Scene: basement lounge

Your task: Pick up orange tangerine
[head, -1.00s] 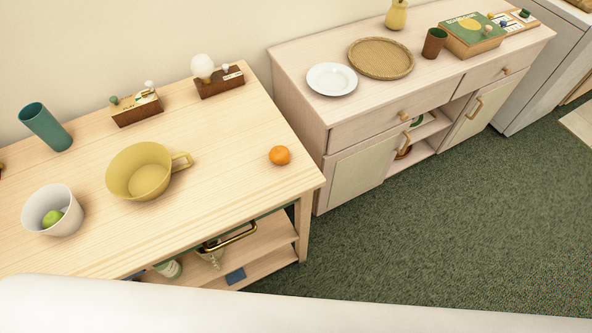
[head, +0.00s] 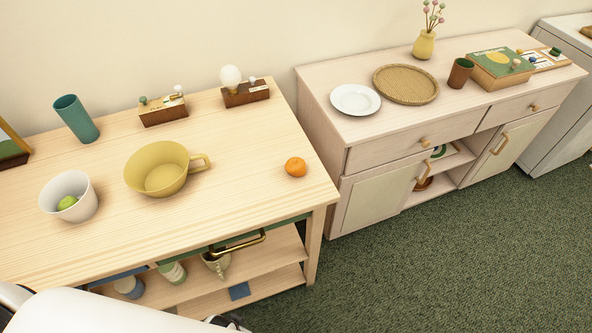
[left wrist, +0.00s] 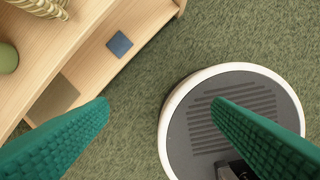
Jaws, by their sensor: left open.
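The orange tangerine (head: 295,167) sits on the light wooden table (head: 250,190), near its right end. A yellow handled bowl (head: 158,160) stands to its left, apart from it. In the left wrist view my left gripper (left wrist: 160,104) is open and empty, its two green ridged fingers wide apart. It points down over the green carpet and my round base, beside the table's lower shelves. The tangerine is not in the left wrist view. My right gripper shows in neither view.
A white bowl with a green fruit (head: 67,202) stands left of the yellow bowl. A teal cup (head: 77,118) and two small brown boxes line the table's back. A sideboard (head: 330,140) stands to the right, with a white plate (head: 355,99). The tabletop around the tangerine is clear.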

